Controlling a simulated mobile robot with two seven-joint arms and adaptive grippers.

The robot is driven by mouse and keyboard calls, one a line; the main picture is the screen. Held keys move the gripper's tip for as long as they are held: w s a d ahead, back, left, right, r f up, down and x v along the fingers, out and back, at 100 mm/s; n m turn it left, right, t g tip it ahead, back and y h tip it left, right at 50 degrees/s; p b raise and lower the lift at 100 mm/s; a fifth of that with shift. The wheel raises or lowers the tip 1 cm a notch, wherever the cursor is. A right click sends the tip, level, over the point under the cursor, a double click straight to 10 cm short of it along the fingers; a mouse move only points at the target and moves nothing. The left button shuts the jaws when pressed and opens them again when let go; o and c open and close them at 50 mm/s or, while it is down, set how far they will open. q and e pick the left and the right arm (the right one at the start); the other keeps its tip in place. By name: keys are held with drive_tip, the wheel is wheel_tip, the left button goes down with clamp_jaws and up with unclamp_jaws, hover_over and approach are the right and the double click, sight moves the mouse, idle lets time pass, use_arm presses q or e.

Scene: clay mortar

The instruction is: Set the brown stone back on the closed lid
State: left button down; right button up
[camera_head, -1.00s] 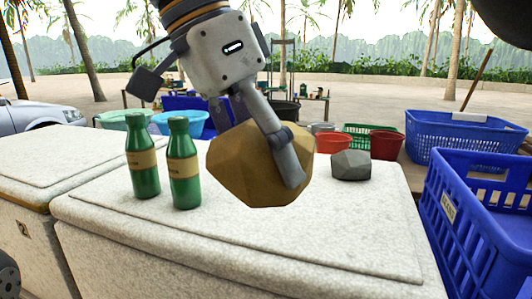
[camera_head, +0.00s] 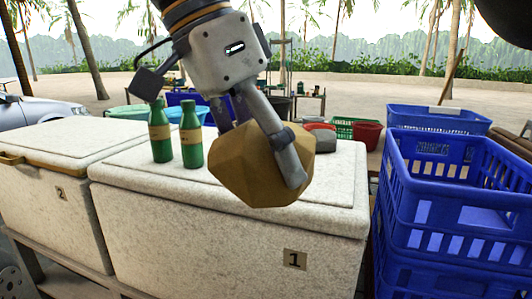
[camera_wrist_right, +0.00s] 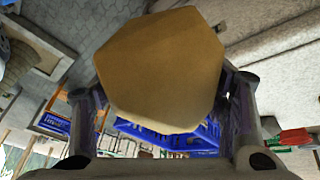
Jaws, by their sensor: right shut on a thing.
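The brown stone (camera_head: 255,170) is a large faceted lump held between the fingers of my right gripper (camera_head: 270,155). In the right wrist view the stone (camera_wrist_right: 160,70) fills the space between both fingers. It appears in front of the right part of the closed white lid (camera_head: 130,172) of the cooler marked 1; its height above the lid is hard to tell. Two green bottles (camera_head: 161,135) (camera_head: 191,140) stand upright on that lid, left of the stone. My left gripper's fingers do not show.
Stacked blue crates (camera_head: 450,210) stand close on the right. Red bowls (camera_head: 367,134) and blue basins (camera_head: 182,120) are behind. The lid's front left part is clear.

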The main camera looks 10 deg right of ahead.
drive_tip(key=d+f+n+t+y, duration=0.1)
drive_tip(key=d+f+n, duration=0.2)
drive_tip(key=f, duration=0.5)
drive_tip(key=d+f+n+t+y, duration=0.1)
drive_tip(key=d+f+n+t, duration=0.1)
drive_tip(key=d+f+n, duration=0.2)
drive_tip(key=d+f+n+t+y, duration=0.1)
drive_tip(key=d+f+n, duration=0.2)
drive_tip(key=f+n, duration=0.4)
wheel_tip(320, 180, down, 6)
drive_tip(key=shift+w+d+r+t, duration=0.1)
drive_tip(key=shift+w+d+t, duration=0.15)
drive_tip(key=shift+w+t, duration=0.15)
